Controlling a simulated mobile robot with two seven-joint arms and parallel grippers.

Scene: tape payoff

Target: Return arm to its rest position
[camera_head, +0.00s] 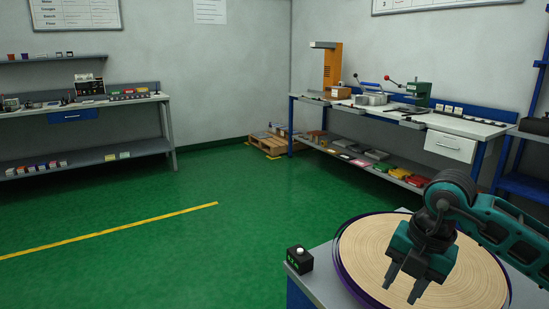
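My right arm comes in from the right edge and reaches over a large tape roll. My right gripper (402,287) points down with its two dark fingers apart and nothing between them. It is in front of the pale tape roll (362,253), which lies flat with a purple rim on a grey-topped stand (321,262). I cannot tell how far above the roll the fingers are. My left gripper is not in view.
A small black button box (299,260) with a white top is at the stand's left corner. A workbench (385,113) with tools stands behind, and another bench (80,104) is at the left. The green floor (235,220) between is clear.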

